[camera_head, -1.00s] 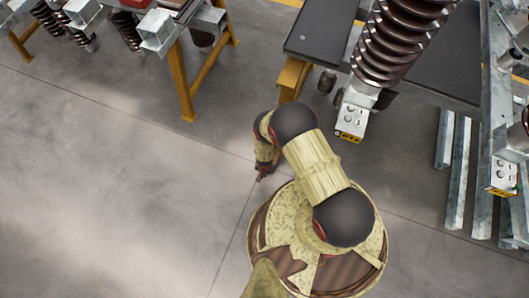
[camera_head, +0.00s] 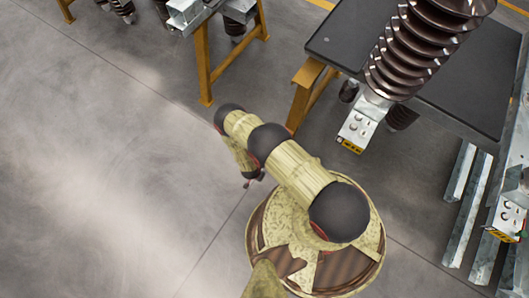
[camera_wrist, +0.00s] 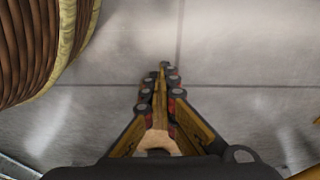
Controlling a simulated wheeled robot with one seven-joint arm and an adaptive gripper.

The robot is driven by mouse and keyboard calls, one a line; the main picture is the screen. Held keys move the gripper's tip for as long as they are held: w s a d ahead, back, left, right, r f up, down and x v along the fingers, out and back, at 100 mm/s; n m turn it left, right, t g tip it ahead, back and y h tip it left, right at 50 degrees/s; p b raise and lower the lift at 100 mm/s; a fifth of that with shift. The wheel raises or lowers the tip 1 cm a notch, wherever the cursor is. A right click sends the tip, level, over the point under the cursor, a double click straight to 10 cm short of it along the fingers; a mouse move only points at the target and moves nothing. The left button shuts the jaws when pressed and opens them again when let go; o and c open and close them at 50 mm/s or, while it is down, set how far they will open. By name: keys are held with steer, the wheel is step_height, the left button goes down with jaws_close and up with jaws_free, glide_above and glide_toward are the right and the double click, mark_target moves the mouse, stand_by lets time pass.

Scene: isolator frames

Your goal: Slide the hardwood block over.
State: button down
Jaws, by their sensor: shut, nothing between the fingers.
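My gripper (camera_wrist: 163,75) is shut and empty in the wrist view, with its fingertips together over bare grey floor. It also shows small in the head view (camera_head: 254,181), hanging low beside my base, in front of the tables. It touches nothing that I can see. I cannot make out a hardwood block in either view.
Another yellow-legged stand (camera_head: 204,70) is at the upper left. Metal beams (camera_head: 467,205) lie at the right. The floor (camera_head: 90,170) at left is clear.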

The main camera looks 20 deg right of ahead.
steer(key=shift+m+t, duration=0.3)
steer(key=shift+m, duration=0.1)
steer(key=b+x, duration=0.1)
steer(key=x, duration=0.2)
steer(key=b+x, duration=0.2)
steer(key=x, duration=0.2)
steer(key=d+b+x, duration=0.1)
steer(key=b+x, duration=0.1)
steer(key=x, duration=0.1)
steer(key=shift+w+d+f, duration=0.1)
steer(key=shift+d+f, duration=0.05)
steer(key=shift+w+d+r+b, duration=0.2)
steer(key=shift+w+d, duration=0.15)
steer(key=shift+d, duration=0.15)
steer(key=shift+w+d+r+b, duration=0.1)
steer(key=shift+w+d+b, duration=0.05)
steer(key=shift+w+d, duration=0.25)
steer(key=shift+w+d+r, duration=0.1)
steer(key=shift+w+d, duration=0.3)
steer(key=shift+d, duration=0.25)
